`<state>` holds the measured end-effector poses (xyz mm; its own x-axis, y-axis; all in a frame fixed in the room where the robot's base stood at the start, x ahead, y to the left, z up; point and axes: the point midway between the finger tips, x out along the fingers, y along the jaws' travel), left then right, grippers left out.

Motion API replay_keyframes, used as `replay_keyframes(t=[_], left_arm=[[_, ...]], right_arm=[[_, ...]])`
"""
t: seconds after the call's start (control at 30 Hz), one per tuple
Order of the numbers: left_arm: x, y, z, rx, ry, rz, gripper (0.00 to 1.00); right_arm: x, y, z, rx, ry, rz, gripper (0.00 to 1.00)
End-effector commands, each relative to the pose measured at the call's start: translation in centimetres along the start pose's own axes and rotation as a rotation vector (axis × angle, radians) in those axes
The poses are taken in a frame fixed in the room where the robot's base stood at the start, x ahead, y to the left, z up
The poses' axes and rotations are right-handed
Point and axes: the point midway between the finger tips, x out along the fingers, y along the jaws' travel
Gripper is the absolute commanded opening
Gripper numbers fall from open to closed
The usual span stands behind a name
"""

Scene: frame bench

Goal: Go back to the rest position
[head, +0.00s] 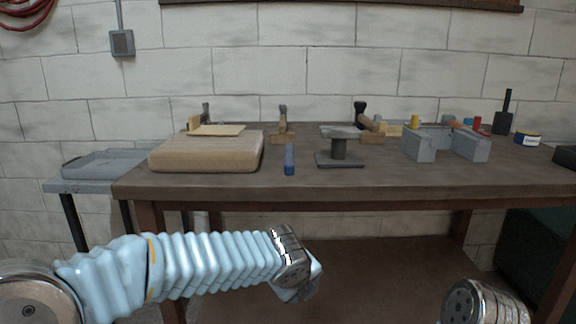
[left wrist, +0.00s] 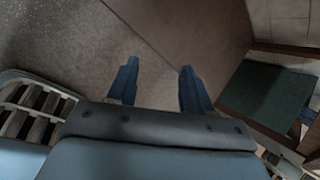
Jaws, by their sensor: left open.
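My left arm comes in from the left in the head view, sleeved in light blue, below and in front of the bench. Its gripper end (head: 298,284) is turned down and away, so the fingers hardly show there. In the left wrist view the left gripper (left wrist: 158,85) has its two blue fingers apart with nothing between them, above bare floor (left wrist: 160,45). Of my right arm only a metal joint shows at the bottom right of the head view; its gripper is out of the picture.
A wooden bench (head: 225,188) spans the view, bearing a tan padded block (head: 205,155), a blue bottle-like item (head: 289,160), a small anvil-like stand (head: 339,150), grey blocks (head: 420,146) and hammers. A grey tray (head: 100,163) stands on a side table at left. Floor before the bench is clear.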

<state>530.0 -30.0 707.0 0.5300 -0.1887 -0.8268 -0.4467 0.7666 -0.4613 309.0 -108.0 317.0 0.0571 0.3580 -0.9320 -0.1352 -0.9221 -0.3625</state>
Motion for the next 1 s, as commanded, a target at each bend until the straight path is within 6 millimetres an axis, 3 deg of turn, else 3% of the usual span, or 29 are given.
replay_keyframes(t=[0.03, 0.1, 0.2, 0.3, 0.4, 0.53, 0.63, 1.0], left_arm=[[3.5, 2.9, -1.4, -0.139, 0.075, 0.045, 0.5], [7.8, 7.0, -3.7, -0.392, 0.177, 0.108, 0.5], [12.8, 13.4, -7.4, -0.824, 0.288, 0.224, 0.5], [16.3, 20.5, -11.2, -1.328, 0.332, 0.374, 0.5], [18.1, 27.2, -14.7, -1.835, 0.284, 0.525, 0.5], [18.4, 34.0, -18.0, -2.344, 0.126, 0.663, 0.5], [18.1, 36.8, -19.3, -2.553, 0.02, 0.707, 0.5], [18.1, 36.8, -19.3, -2.553, 0.02, 0.707, 0.5]], right_arm=[[0.0, 0.0, 0.0, 0.0, 0.0, 0.0, 0.43], [0.0, 0.0, 0.0, 0.0, 0.0, 0.0, 0.43], [0.0, 0.0, 0.0, 0.0, 0.0, 0.0, 0.43], [0.0, 0.0, 0.0, 0.0, 0.0, 0.0, 0.43], [0.0, 0.0, 0.0, 0.0, 0.0, 0.0, 0.43], [0.0, 0.0, 0.0, 0.0, 0.0, 0.0, 0.43], [0.0, 0.0, 0.0, 0.0, 0.0, 0.0, 0.43], [0.0, 0.0, 0.0, 0.0, 0.0, 0.0, 0.43]])
